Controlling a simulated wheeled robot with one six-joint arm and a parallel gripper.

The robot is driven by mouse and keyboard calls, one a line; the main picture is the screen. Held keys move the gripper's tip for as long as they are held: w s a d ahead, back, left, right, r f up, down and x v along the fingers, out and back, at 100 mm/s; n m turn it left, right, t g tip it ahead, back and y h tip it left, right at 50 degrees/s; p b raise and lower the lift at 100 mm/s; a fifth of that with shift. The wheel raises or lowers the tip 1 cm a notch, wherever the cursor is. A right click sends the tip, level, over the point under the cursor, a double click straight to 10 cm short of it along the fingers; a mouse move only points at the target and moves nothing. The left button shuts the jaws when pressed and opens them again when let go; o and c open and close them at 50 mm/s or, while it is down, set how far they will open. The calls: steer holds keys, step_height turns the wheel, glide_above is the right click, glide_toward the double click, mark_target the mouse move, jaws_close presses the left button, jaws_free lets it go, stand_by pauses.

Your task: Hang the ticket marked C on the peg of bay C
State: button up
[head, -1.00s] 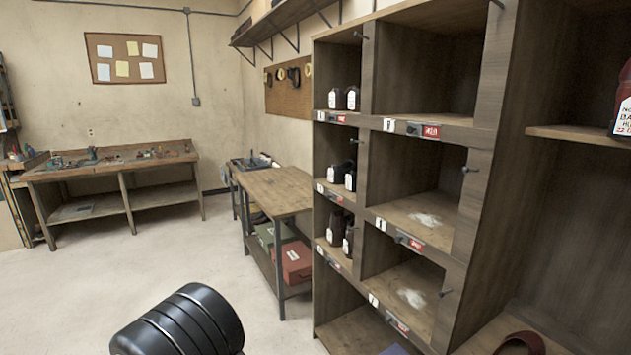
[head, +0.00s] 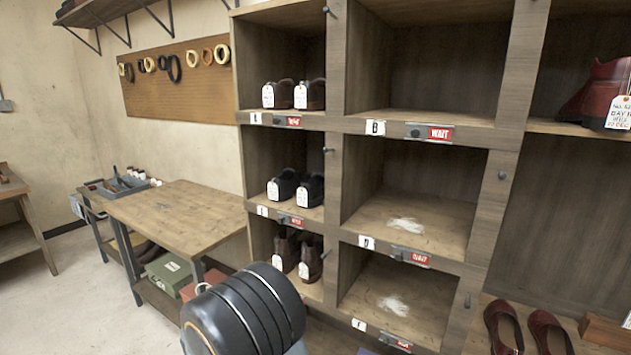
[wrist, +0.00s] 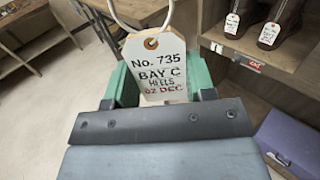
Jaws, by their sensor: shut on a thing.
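In the wrist view my gripper (wrist: 162,88) is shut on a cream ticket (wrist: 158,68) between its green fingers. The ticket reads "No. 735 BAY C HEELS 02 DEC". A pale loop rises from its brass eyelet and runs out of the top of the view. In the head view the left column of bays has a top bay marked A and a middle bay (head: 262,160) whose letter I cannot read. A dark peg (head: 326,150) sticks out from the upright at the right of that middle bay. Dark shoes with white tags stand in it.
Other pegs jut from the uprights, one beside the right-hand bays (head: 502,175). A wooden workbench (head: 175,212) stands left of the shelving. A purple box (wrist: 290,142) shows low at right in the wrist view. Clear floor (head: 65,300) lies at the left.

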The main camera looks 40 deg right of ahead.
steer(key=w+d+r+m+g+h+p, duration=0.1)
steer(key=d+r+m+g+h+p, duration=0.2)
steer(key=d+r, duration=0.5)
steer(key=m+g+h+p, duration=0.2)
steer(key=m+g+h, duration=0.4)
steer(key=m+g, duration=0.15)
glide_toward(333, 171)
steer(key=shift+n+g, duration=0.45)
steer(key=shift+w+r+p+x, duration=0.1)
steer(key=shift+r+p+x, duration=0.15)
steer(key=shift+x, duration=0.65)
steer(key=shift+w+r+p+x, duration=0.15)
steer(key=shift+p+x, duration=0.15)
steer(key=shift+x, duration=0.6)
steer(key=shift+r+p+x, duration=0.2)
steer(key=shift+p+x, duration=0.1)
steer(key=shift+x, duration=0.6)
steer(key=shift+w+d+f+b, duration=0.15)
steer(key=shift+d+f+b, duration=0.35)
steer(key=shift+d, duration=0.1)
steer(key=shift+d, duration=0.1)
steer(key=o, duration=1)
steer(key=shift+c, duration=0.2)
